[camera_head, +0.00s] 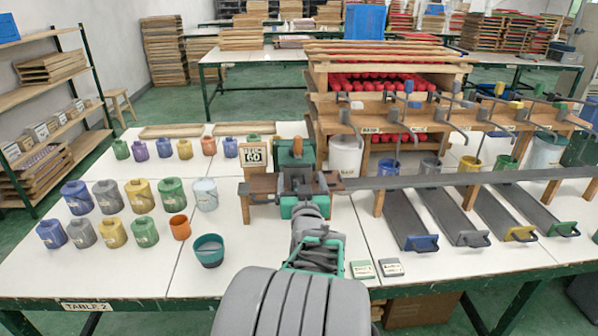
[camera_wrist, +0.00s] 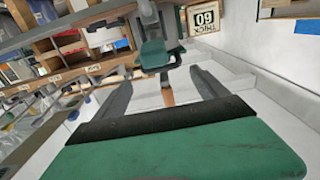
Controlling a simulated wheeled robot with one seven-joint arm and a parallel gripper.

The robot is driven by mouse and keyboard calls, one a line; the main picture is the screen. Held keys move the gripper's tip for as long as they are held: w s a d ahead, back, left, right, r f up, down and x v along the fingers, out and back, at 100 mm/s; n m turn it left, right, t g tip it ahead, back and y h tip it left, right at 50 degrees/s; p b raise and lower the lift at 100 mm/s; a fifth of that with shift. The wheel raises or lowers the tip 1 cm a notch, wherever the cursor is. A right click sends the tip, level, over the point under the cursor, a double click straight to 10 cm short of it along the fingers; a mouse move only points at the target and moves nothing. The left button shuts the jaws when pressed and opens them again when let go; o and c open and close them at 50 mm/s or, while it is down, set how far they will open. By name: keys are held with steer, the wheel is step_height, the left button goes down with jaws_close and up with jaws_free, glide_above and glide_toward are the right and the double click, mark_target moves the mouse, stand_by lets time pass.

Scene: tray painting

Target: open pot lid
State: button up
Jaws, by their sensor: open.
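Several lidded pots stand in rows on the left of the white table in the head view: among them a blue pot (camera_head: 76,198), a grey pot (camera_head: 108,198), a yellow pot (camera_head: 142,197), a green pot (camera_head: 172,195) and a pale blue pot (camera_head: 205,194). In the head view the fixture (camera_head: 298,152) has an orange handle. I see no pot between the fingers.
An orange cup (camera_head: 180,227) and a teal bowl (camera_head: 208,250) stand open at the front. A sign reading 60 (camera_head: 253,156) is beside the fixture. A wooden rack (camera_head: 390,112) and grey ramps (camera_head: 455,217) fill the right.

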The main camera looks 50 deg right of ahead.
mark_target(299, 167)
steer(key=x, duration=0.5)
steer(key=shift+w+d+f+p, duration=0.1)
steer(key=shift+w+d+p, duration=0.1)
steer(key=shift+w+p, duration=0.1)
